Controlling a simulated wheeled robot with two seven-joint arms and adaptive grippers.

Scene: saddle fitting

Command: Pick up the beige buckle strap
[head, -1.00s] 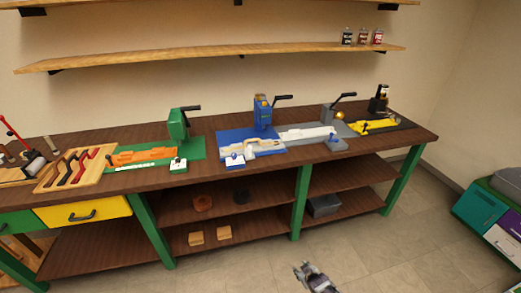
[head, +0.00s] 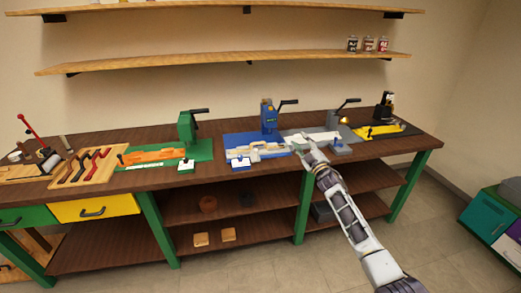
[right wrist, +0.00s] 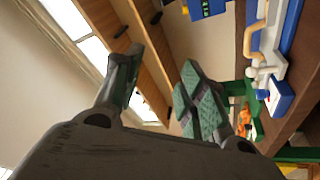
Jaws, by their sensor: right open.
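A beige strap-like piece (head: 266,149), which appears to be the buckle strap, lies on the blue mat (head: 232,142) in front of the blue press. In the right wrist view a beige curved part (right wrist: 262,38) shows at the upper right beside white and blue parts; its exact shape is hard to tell. My left gripper is out of view.
The blue press (head: 268,118) stands behind the beige piece, and a small white-and-blue block (head: 240,163) sits at the mat's front. A green press (head: 187,127) is to the left. A grey station with a long white piece (head: 318,137) and a yellow one (head: 380,131) are to the right.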

